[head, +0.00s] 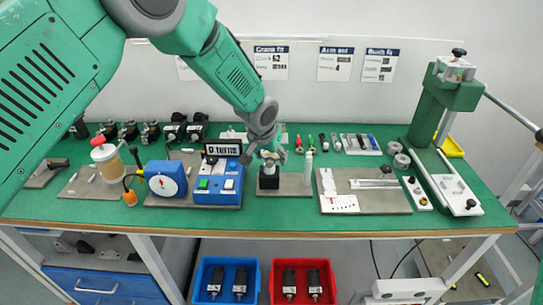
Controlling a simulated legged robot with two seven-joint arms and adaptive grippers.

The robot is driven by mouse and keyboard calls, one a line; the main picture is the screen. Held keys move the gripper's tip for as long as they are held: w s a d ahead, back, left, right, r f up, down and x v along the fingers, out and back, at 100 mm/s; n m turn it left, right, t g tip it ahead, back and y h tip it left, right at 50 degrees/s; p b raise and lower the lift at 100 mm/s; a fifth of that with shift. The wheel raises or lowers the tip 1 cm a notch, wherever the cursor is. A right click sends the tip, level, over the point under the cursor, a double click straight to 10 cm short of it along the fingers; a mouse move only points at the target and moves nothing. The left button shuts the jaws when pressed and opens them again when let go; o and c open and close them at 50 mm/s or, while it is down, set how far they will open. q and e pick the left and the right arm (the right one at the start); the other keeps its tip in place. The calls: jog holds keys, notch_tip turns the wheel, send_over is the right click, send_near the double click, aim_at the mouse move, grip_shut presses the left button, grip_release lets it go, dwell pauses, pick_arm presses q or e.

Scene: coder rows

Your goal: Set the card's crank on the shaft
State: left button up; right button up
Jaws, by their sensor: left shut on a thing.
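My left gripper (269,155) reaches down from the upper left over the middle of the bench. It is shut on a small grey part, which looks like a crank but is mostly hidden by the fingers. Right below stands a black block (268,181) on a grey plate (295,186); its upper end, where a shaft would be, is covered by the gripper. I cannot tell whether the held part touches it. A card headed "Crank fit" (271,63) hangs on the wall behind; its small print is unreadable.
A blue control box (217,190) with a display (223,148) stands close left of the gripper. A plate with metal parts (375,203) lies to the right, and a green press (445,100) stands at far right. Small parts line the back. Blue (207,270) and red (274,292) bins sit below.

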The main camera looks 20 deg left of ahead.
pick_arm(q)
jog(key=shift+s+a+f, duration=0.1)
jog(key=shift+s+f, duration=0.35)
jog(key=shift+f, duration=0.35)
jog(key=shift+a+f+n+b, duration=0.1)
jog(key=shift+f+n+b, duration=0.2)
jog(key=shift+f+n, duration=0.15)
jog(key=shift+w+a+f, duration=0.2)
jog(key=shift+w+f, duration=0.2)
jog(key=shift+r, duration=0.15)
jog(key=shift+d+r, duration=0.1)
jog(key=o, duration=1.7)
jog(key=shift+s, duration=0.1)
